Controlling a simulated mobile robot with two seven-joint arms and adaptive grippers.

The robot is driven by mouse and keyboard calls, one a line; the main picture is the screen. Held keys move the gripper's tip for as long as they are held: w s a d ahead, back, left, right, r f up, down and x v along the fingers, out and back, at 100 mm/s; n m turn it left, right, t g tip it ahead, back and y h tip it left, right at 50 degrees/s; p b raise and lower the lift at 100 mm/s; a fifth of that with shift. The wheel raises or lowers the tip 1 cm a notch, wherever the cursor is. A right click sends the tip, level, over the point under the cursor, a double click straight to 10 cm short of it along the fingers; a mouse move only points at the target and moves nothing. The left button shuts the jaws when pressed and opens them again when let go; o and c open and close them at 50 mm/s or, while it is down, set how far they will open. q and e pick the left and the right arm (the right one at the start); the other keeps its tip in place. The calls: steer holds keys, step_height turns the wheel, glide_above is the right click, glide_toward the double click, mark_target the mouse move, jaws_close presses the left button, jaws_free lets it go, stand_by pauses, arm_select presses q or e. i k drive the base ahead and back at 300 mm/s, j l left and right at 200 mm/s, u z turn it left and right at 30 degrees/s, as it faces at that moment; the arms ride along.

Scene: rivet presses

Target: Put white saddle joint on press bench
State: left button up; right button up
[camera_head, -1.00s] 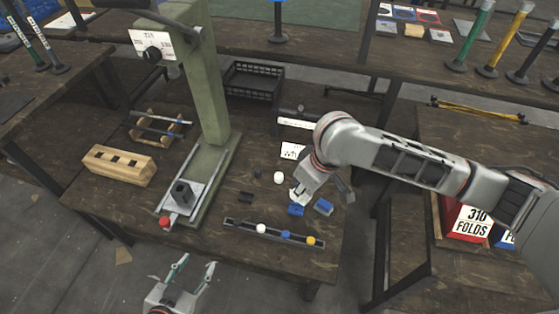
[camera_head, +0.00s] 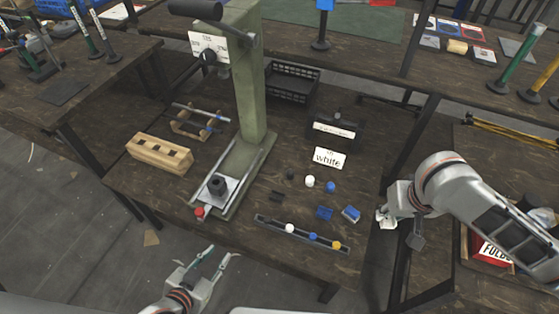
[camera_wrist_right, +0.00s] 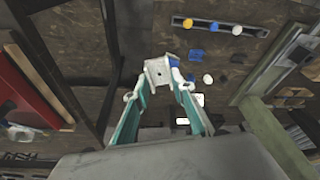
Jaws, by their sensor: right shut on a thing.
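The white saddle joint (camera_head: 386,221) is in my right gripper (camera_head: 390,212), just off the right edge of the press bench (camera_head: 240,226). In the right wrist view the white joint (camera_wrist_right: 158,72) is a squarish block with a small dark hole, between the fingertips of the right gripper (camera_wrist_right: 160,92). My left gripper (camera_head: 220,254) is open and empty in front of the bench. The green press (camera_head: 250,90) stands on the bench, with a dark post (camera_head: 217,184) on its base plate. A card reading "white" (camera_head: 329,158) lies on the bench.
A dark rail (camera_head: 270,224) with white, blue and yellow knobs lies at the front. A wooden block (camera_head: 160,153) sits left of the press.

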mark_target(149, 184)
steer(key=i+j, duration=0.1)
steer(key=j, duration=0.6)
steer(key=i+j, duration=0.1)
steer(key=j, duration=0.6)
steer(key=i+j, duration=0.1)
steer(key=j, duration=0.65)
steer(key=i+j, duration=0.1)
steer(key=j, duration=0.6)
steer(key=i+j, duration=0.1)
steer(key=j, duration=0.6)
steer(key=i+z, duration=0.05)
